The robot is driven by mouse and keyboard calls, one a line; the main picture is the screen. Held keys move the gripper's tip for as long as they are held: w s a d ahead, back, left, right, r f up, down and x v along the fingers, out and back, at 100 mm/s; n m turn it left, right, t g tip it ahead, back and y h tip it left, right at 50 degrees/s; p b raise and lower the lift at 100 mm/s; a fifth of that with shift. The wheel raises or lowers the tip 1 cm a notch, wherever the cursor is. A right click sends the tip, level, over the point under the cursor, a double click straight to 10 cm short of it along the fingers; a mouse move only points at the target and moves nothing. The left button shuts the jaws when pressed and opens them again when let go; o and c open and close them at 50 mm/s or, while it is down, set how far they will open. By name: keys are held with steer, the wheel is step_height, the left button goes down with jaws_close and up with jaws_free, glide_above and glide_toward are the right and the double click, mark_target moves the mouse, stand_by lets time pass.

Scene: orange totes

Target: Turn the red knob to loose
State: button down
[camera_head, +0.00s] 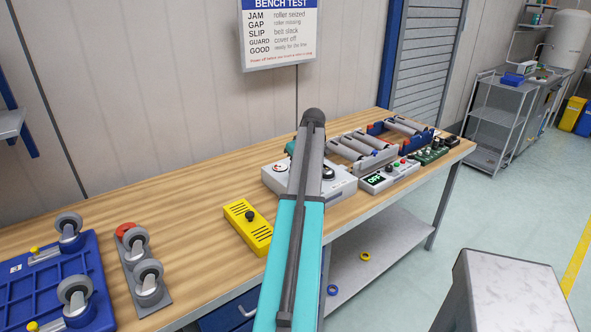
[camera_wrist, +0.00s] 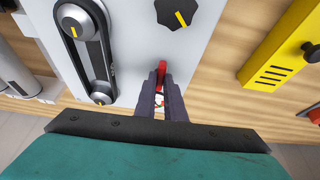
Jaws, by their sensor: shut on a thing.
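The red knob (camera_wrist: 161,71) shows in the wrist view as a narrow red piece near the edge of the light grey panel (camera_wrist: 137,30). My gripper (camera_wrist: 160,80) is shut on it, and the dark fingers cover most of it. The panel is the top of a box (camera_head: 340,188) on the bench in the head view. There my arm hides the knob and my fingertips. I cannot tell which setting the knob is at.
A black dial with a yellow mark (camera_wrist: 177,13) and a belt on two pulleys (camera_wrist: 88,48) are on the panel. A yellow box (camera_head: 248,226) stands left of my arm. A small panel reading OFF (camera_head: 376,181) and a roller frame (camera_head: 362,152) are to the right.

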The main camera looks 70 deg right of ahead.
steer(key=shift+s+a+f, duration=0.1)
steer(key=shift+s+f, duration=0.05)
steer(key=shift+s, duration=0.15)
steer(key=c, duration=1.8)
jaws_free()
steer(key=shift+c, duration=0.2)
steer(key=shift+w, duration=0.1)
steer(key=shift+r, duration=0.3)
steer(key=b+v, duration=0.2)
steer(key=v, duration=1.1)
steer(key=shift+r+b, duration=0.25)
steer(key=shift+b, duration=0.05)
